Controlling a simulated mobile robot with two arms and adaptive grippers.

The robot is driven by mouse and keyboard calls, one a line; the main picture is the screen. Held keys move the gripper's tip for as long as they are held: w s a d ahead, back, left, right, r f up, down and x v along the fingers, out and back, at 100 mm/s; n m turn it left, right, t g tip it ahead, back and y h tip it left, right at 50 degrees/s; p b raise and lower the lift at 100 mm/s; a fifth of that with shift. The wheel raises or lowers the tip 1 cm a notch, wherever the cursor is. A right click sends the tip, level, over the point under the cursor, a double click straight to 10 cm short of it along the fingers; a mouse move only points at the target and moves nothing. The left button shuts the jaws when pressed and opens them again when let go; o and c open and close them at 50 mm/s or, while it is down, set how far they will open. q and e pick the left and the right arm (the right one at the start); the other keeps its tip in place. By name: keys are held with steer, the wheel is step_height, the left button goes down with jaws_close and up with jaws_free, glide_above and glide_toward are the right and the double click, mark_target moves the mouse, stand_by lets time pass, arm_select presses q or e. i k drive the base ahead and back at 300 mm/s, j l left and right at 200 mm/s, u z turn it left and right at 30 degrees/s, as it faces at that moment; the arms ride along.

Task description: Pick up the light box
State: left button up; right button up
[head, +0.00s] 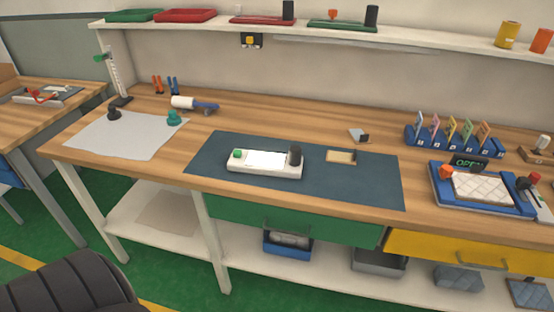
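A white box with a bright, blank top panel (265,162) lies on the dark blue-grey mat (340,190) in the middle of the workbench. It is the thing that looks most like the light box. A green knob (238,154) is at its left end and a black cylinder (295,154) is at its right end. Nothing is touching it from above. Neither of my grippers is in the head view.
A small tan plate (341,157) lies right of the box on the mat. A blue tray with a quilted pad (483,188) and a blue rack of colored cards (455,138) stand to the right. A grey sheet (120,136) lies left. A shelf (420,42) runs above the bench's back.

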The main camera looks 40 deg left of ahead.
mark_target(290, 165)
steer(key=u, duration=1.45)
steer(key=i+j+z, duration=0.35)
steer(key=i, duration=0.15)
steer(key=i+j+z, duration=0.35)
steer(key=i+j, duration=0.1)
steer(key=i, duration=0.05)
